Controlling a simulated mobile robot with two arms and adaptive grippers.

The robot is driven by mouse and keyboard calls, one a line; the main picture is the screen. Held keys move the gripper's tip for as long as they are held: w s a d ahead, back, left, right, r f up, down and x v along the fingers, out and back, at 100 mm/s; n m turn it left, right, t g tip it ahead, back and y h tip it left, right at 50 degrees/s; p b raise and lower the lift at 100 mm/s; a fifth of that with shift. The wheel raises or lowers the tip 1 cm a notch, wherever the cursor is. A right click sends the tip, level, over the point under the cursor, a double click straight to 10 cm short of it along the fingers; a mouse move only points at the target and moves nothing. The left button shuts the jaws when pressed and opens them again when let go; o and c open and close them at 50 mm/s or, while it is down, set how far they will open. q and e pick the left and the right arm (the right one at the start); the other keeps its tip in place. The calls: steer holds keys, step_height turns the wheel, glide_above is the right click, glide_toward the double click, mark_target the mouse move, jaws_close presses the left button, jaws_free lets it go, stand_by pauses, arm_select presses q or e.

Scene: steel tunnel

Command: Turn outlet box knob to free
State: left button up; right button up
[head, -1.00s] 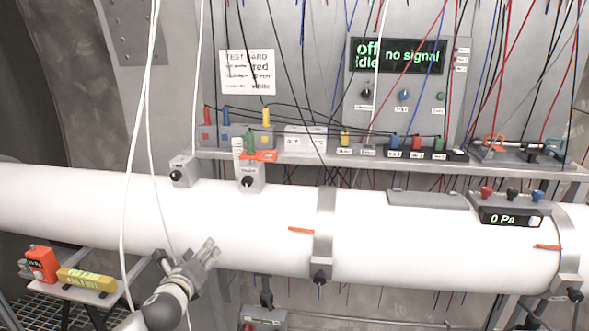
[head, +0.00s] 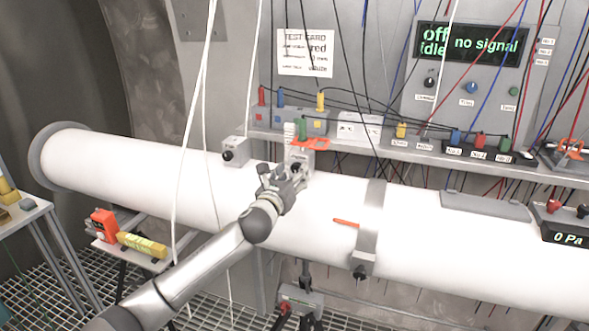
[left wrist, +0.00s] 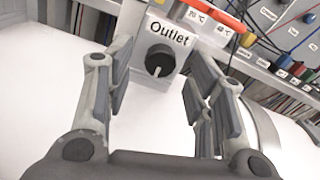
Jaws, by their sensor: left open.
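The outlet box (left wrist: 158,42) is a grey box labelled "Outlet" on top of the white pipe. Its round black knob (left wrist: 160,61) with a pale pointer mark faces my left wrist camera. My left gripper (left wrist: 158,92) is open, with its fingers on either side of the view and the knob beyond and between them, apparently untouched. In the head view my left gripper (head: 284,180) is in front of the outlet box (head: 299,160) and hides most of its knob. My right gripper is not in view.
An orange clip-like part (head: 310,143) sits above the outlet box. A similar grey box (head: 235,151) stands to its left on the pipe (head: 130,160). White cables (head: 194,110) hang in front of the pipe. A shelf (head: 400,145) with coloured plugs runs behind.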

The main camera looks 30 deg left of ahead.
arm_select(q)
steer(key=shift+w+a+r, duration=0.1)
steer(key=shift+w+a, duration=0.05)
steer(key=shift+w, duration=0.7)
steer(key=c, duration=1)
steer(key=shift+c, duration=0.2)
